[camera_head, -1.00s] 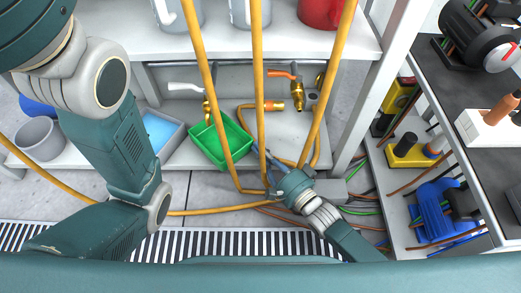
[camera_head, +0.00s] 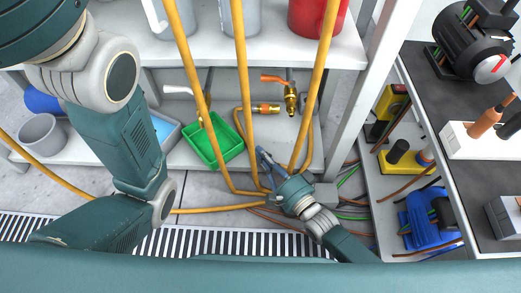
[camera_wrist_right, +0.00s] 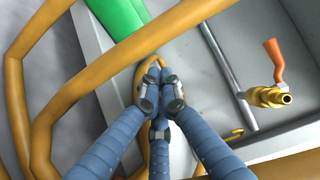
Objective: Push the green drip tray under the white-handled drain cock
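The green drip tray (camera_head: 219,153) sits on the lower shelf (camera_head: 182,157), at the shelf's front. The white-handled drain cock (camera_head: 178,90) is behind it, up and left; its brass part is partly hidden by a hose. My right gripper (camera_head: 261,153) is just right of the tray, among the yellow hoses, with a small gap to the tray. In the right wrist view, its blue fingers (camera_wrist_right: 158,78) meet at the tips with nothing seen between them, and the tray (camera_wrist_right: 118,17) is beyond them, upper left. My left arm crosses the left side; its gripper is not seen.
An orange-handled brass cock (camera_head: 290,98) is at the back right of the shelf. Yellow hoses (camera_head: 246,90) hang in front of the shelf and loop near my right gripper. A light-blue bin (camera_head: 166,130) stands left of the tray. A shelf post (camera_head: 350,105) is at right.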

